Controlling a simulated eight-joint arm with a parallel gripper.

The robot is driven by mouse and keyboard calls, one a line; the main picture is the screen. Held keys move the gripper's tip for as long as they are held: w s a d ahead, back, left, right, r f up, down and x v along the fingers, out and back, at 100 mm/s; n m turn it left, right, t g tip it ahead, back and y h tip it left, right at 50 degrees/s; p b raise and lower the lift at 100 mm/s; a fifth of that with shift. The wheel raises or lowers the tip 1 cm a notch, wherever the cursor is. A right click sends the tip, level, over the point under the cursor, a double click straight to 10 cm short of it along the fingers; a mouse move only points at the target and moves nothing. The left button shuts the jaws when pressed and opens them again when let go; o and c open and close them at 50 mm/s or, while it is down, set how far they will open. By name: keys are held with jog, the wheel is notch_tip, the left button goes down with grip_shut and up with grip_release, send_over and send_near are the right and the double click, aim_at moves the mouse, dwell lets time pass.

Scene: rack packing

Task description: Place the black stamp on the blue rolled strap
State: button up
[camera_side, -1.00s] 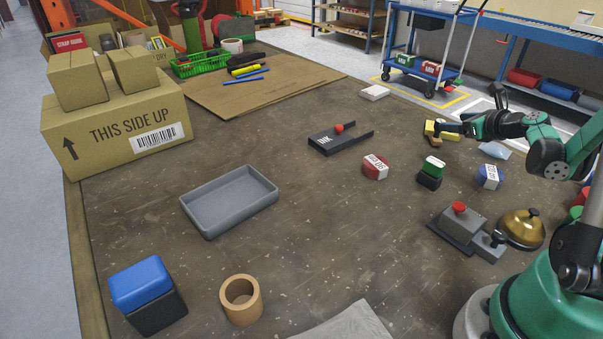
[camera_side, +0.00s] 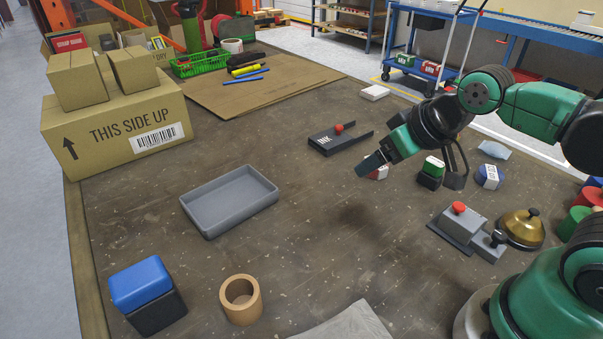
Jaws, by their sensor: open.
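A small block with a black body and a green, white-marked top (camera_side: 431,172) stands right of centre; it looks like the black stamp, but I cannot be sure. A blue round piece with a white label (camera_side: 489,177) lies to its right and looks like the blue rolled strap; nothing rests on it. My gripper (camera_side: 370,165) is open with nothing seen in it, pointing down and left. Its fingertips overlap a red and white piece (camera_side: 380,173) in the picture; I cannot tell the height between them. The stamp is right of the fingertips, partly beside a dark loop on my arm.
A grey tray (camera_side: 206,229), a wooden ring (camera_side: 241,319) and a blue-and-black block (camera_side: 142,283) stand left. A black tray with a red ball (camera_side: 325,148) is behind. A red-button box (camera_side: 473,222) and a brass bell (camera_side: 522,230) are at right. The central table is clear.

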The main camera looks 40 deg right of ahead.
jog(key=w+d+r+m+g+h, duration=0.15)
jog(key=w+d, duration=0.35)
jog(key=d, duration=0.5)
jog(key=w+d+r+m+g, duration=0.15)
jog(key=w+d, duration=0.35)
jog(key=d, duration=0.5)
jog(key=shift+m+g, duration=0.5)
jog(key=shift+m, duration=0.2)
jog(key=d+f, duration=0.2)
jog(key=d, duration=0.3)
jog(key=s+d+f, duration=0.1)
jog(key=d+f, duration=0.2)
jog(key=d, duration=0.2)
jog(key=s+d+f, duration=0.1)
jog(key=d+f, duration=0.2)
jog(key=d, duration=0.2)
jog(key=shift+d+f, duration=0.15)
jog(key=x, duration=0.4)
jog(key=shift+d+f, duration=0.1)
jog(key=shift+w+f, duration=0.15)
jog(key=shift+f, duration=0.6)
grip_shut()
